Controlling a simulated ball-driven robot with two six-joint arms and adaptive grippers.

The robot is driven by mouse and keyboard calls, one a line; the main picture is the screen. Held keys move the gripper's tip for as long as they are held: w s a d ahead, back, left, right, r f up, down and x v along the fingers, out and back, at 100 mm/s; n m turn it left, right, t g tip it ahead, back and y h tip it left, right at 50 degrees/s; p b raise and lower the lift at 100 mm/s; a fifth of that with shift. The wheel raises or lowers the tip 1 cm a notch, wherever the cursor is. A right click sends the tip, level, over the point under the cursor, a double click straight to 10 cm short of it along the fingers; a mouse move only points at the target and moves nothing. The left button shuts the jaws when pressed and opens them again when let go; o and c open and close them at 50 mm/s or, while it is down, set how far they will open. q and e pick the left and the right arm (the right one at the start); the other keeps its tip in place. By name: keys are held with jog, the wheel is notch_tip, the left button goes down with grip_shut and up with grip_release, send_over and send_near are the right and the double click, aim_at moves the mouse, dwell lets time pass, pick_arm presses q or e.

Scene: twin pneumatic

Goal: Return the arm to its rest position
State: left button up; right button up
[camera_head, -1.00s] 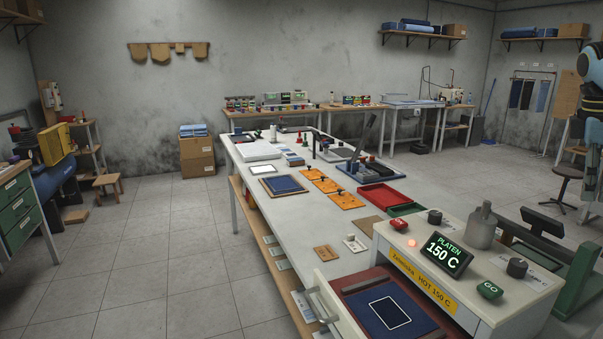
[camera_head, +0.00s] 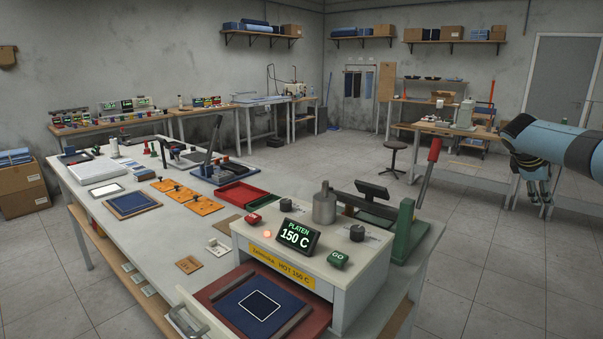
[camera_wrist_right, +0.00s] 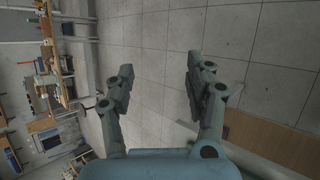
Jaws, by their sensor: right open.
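My right arm comes in from the right edge in the head view. Its gripper (camera_head: 538,190) hangs pointing down over the open floor, to the right of the press and apart from every table. In the right wrist view the two fingers of the right gripper (camera_wrist_right: 158,85) stand wide apart with only floor tiles between them, so it is open and empty. My left gripper does not show in either view.
A heat press (camera_head: 300,250) reading 150 C stands at the near end of the long white table (camera_head: 215,225). Its drawer (camera_head: 205,292) is pulled out with a blue cloth (camera_head: 257,308) in it. A stool (camera_head: 394,146) stands behind.

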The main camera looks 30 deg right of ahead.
jog(key=s+d+f+t, duration=0.3)
jog(key=s+f+t, duration=0.1)
jog(key=s+f, duration=1.65)
jog(key=s+a+f+m+y, duration=0.15)
jog(key=s+a+f, duration=0.25)
jog(key=a+f, duration=0.75)
jog(key=s+a+f+y, duration=0.2)
jog(key=s+a+f, duration=0.2)
jog(key=a+f, duration=0.75)
jog(key=s+a+f+m+g+y, duration=0.15)
jog(key=a+f, duration=0.25)
jog(key=a, duration=1.5)
jog(key=s+a+f+y, duration=0.2)
jog(key=a+f+y, duration=0.15)
jog(key=a, duration=1.55)
notch_tip(320, 180, down, 19)
jog(key=b, duration=1.9)
jog(key=shift+s+d+f+b, duration=0.15)
jog(key=shift+s+d+b, duration=0.2)
jog(key=shift+d, duration=0.1)
